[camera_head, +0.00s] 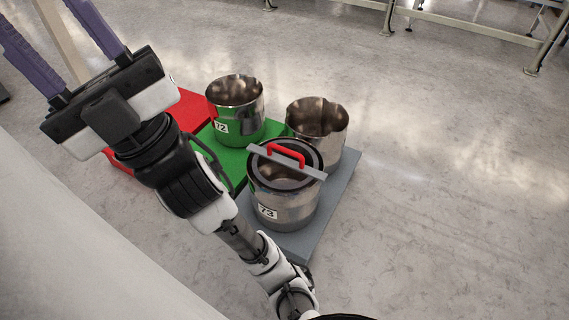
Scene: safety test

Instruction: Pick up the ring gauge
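A dark ring with a grey crossbar (313,172) and a red handle (286,154) lies across the top of the steel pot (290,212) labelled 73. It looks like the ring gauge, and steel shows inside the ring. My gripper (42,18) is at the upper left, well away from the pot, with its two purple fingers wide apart. The fingertips reach the picture's edge, so their ends are cut off. A beige post shows between the fingers, seemingly behind them; I see no object held.
An open steel pot (236,108) labelled 72 stands on a green mat (229,160). Another open pot (333,130) stands behind pot 73, above a grey mat (336,200). A red mat (188,108) is at left. The floor at right is clear; a metal frame (470,23) stands at the back.

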